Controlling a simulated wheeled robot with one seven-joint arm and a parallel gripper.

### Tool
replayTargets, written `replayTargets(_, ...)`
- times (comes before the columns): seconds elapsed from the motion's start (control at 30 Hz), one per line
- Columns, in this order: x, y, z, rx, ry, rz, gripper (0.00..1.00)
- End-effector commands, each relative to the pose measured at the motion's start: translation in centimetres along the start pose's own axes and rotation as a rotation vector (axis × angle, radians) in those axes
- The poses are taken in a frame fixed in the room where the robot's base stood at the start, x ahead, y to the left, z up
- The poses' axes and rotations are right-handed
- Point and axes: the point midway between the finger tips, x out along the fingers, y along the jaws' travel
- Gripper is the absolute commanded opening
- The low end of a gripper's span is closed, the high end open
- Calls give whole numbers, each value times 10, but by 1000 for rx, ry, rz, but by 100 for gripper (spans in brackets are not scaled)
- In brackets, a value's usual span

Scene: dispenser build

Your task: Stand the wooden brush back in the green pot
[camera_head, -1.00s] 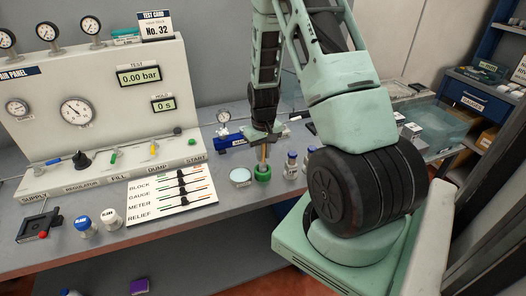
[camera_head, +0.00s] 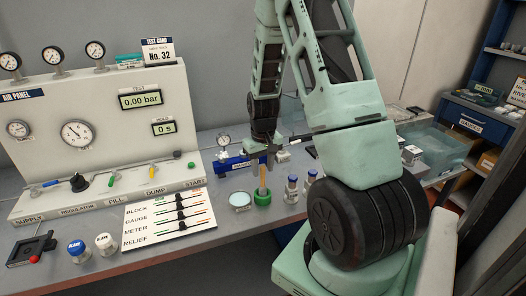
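The green pot (camera_head: 262,198) stands on the grey bench, right of a small round pale dish. The wooden brush (camera_head: 263,177) stands upright in the pot, its light wooden handle rising above the rim. My gripper (camera_head: 264,158) points down just above the top of the handle. The fingers are small and dark here, and I cannot make out whether they are apart or closed. The handle's top end is close under the fingers; I cannot tell whether they touch.
The round dish (camera_head: 240,201) is left of the pot, and blue-capped bottles (camera_head: 291,189) stand close on its right. A blue device with a gauge (camera_head: 235,162) lies behind. The white lever card (camera_head: 170,218) and air panel (camera_head: 100,120) fill the left.

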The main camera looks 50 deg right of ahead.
Motion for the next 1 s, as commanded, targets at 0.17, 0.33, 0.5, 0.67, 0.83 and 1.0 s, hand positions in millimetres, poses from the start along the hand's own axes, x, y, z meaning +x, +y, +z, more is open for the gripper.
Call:
replayTargets(0.17, -33, 0, -1, 1, 6, 1, 38)
replayTargets(0.33, -61, 0, 0, 1, 4, 1, 38)
replayTargets(0.5, -77, 0, 0, 0, 2, 1, 38)
replayTargets(0.67, -82, 0, 0, -1, -1, 0, 38)
replayTargets(0.83, -89, -47, 6, -86, 5, -18, 38)
replayTargets(1.0, -109, -174, 56, -358, 10, -61, 38)
